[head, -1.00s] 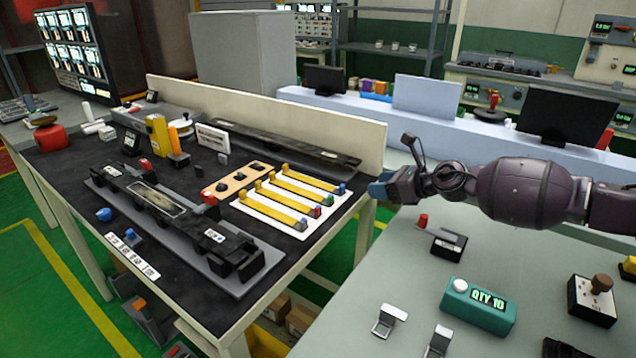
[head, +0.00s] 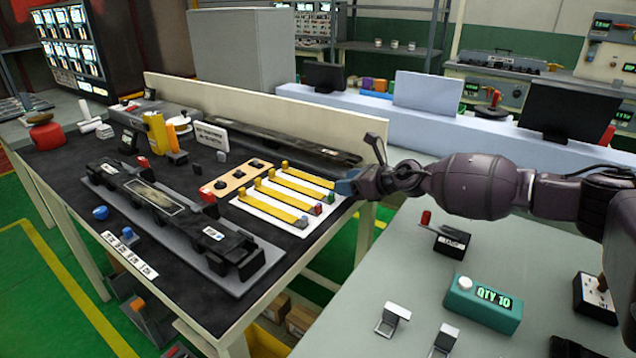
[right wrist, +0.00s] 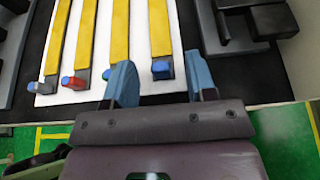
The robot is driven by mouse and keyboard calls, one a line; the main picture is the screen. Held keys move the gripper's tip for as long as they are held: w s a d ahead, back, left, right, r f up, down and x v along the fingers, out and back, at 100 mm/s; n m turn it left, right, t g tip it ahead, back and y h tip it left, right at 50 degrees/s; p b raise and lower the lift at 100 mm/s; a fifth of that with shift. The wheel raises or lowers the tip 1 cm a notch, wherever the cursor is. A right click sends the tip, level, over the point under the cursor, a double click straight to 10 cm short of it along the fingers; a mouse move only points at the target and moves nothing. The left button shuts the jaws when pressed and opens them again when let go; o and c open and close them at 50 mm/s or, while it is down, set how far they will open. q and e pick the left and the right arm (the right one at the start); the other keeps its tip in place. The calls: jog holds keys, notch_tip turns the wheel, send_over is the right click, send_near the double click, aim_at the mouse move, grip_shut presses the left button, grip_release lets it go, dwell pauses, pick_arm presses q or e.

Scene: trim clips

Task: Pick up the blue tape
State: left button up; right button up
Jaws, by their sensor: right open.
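Several yellow strips with coloured ends lie side by side on a white board (head: 262,222) on the black bench. In the right wrist view, the rightmost strip (right wrist: 160,30) has a blue end (right wrist: 161,69). Another blue end (right wrist: 44,86) is at the far left, with a red end (right wrist: 70,82) beside it. My right gripper (right wrist: 161,80) is open and empty, its blue fingers to either side of the rightmost blue end; I cannot tell the height gap. In the head view my right gripper (head: 346,187) is at the board's right corner and hides that end. My left gripper is not in view.
A long black trim part (head: 170,215) lies on a grey base left of the board. A low pale wall (head: 260,115) runs along the bench's back. A gap separates the bench from the grey table (head: 400,270).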

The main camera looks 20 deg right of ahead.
jog(key=shift+w+a+f, duration=0.25)
jog(key=shift+w+f, duration=0.15)
jog(key=shift+w, duration=0.05)
jog(key=shift+r, duration=0.1)
jog(key=shift+c, duration=0.5)
jog(key=c, duration=0.8)
